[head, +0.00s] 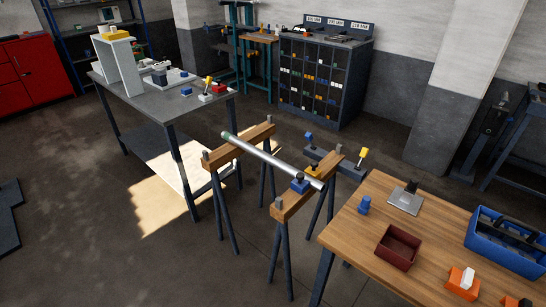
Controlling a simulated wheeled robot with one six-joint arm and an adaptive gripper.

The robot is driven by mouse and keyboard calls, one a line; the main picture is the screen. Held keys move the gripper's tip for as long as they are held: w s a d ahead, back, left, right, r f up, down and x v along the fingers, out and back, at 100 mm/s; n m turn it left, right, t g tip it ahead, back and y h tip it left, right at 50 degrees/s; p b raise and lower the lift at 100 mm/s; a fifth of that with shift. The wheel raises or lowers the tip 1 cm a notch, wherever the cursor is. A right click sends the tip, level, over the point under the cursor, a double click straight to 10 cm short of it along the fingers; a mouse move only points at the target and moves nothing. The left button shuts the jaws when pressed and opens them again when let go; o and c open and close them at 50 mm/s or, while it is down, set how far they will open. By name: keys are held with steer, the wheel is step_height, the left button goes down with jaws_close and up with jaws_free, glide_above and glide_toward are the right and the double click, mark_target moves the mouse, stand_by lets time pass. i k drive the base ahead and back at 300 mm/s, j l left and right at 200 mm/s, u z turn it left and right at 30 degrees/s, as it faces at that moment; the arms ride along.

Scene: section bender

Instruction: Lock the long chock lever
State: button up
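A grey metal tube (270,160) lies across two wooden-topped trestles. A blue block (300,186) sits at its near end on the front trestle. Behind that end is a dark bar-shaped fixture (340,166), with an upright yellow-tipped lever (362,156) at its right and a blue piece (309,139) at its left. Another yellow-handled lever (207,83) tilts up from the grey bench. I cannot tell which lever is the long chock lever, or whether either is locked. My gripper is not in view.
The grey bench (165,97) stands at left, carrying a pale upright frame (121,68). The wooden table (350,235) at front right holds a dark red bin (398,247) and a blue tote (505,243). A pigeonhole cabinet (322,85) stands behind. Floor (110,260) at front left is mostly clear.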

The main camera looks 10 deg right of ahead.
mark_target(309, 136)
steer(key=i+j, duration=0.2)
steer(key=j, duration=0.15)
steer(key=i+j, duration=0.2)
steer(key=j, duration=0.15)
steer(key=i+j, duration=0.2)
steer(key=j, duration=0.15)
steer(key=i+j, duration=0.2)
steer(key=j+z, duration=0.05)
steer(key=j, duration=0.05)
